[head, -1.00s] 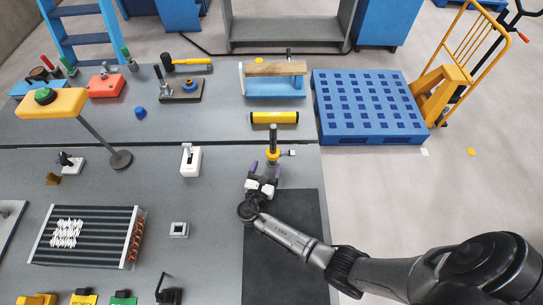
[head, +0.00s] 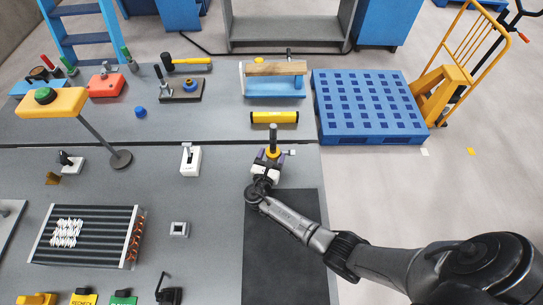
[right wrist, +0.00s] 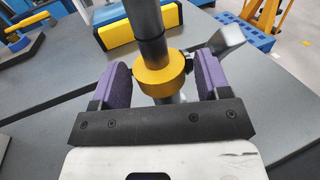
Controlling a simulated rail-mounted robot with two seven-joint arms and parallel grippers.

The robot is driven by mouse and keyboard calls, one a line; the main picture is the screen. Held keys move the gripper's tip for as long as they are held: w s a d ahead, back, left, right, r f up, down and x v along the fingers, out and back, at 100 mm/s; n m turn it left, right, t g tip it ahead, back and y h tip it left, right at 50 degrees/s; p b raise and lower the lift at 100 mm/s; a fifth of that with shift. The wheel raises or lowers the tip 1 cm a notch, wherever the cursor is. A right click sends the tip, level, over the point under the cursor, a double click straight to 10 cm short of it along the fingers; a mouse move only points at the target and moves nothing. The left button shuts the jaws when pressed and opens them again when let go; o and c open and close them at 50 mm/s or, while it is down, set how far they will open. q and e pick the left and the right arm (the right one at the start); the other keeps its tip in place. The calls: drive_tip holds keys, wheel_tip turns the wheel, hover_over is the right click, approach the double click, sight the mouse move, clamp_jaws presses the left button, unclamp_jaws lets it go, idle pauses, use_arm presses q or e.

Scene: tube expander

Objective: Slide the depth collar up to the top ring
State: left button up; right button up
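The yellow depth collar (right wrist: 160,75) sits around the upright dark post (right wrist: 148,30) of the tube expander in the right wrist view. The post also shows in the head view (head: 273,135), standing near the back edge of the front bench. My right gripper (head: 268,160) is at the collar. In the right wrist view its purple fingers (right wrist: 160,80) stand on both sides of the collar, open, with a small gap on each side. A step shows on the post above the collar; I cannot tell whether it is the top ring. My left gripper is out of view.
A white switch-like block (head: 190,160) stands to the left. A finned coil unit (head: 87,236) lies at front left. A dark mat (head: 285,240) is under my right arm. A blue pallet (head: 368,105) stands beyond.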

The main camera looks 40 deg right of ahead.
sight(272, 140)
drive_tip(key=shift+s, duration=0.1)
drive_tip(key=c, duration=0.8)
wheel_tip(272, 140, up, 9)
drive_tip(key=p, duration=0.8)
drive_tip(key=shift+a+r+p, duration=0.1)
drive_tip(key=shift+r+p, duration=0.1)
drive_tip(key=shift+p, duration=0.1)
drive_tip(key=shift+f, duration=0.1)
drive_tip(key=o, duration=0.9)
drive_tip(key=shift+w, duration=0.2)
drive_tip(key=shift+o, duration=0.8)
drive_tip(key=shift+a, duration=0.1)
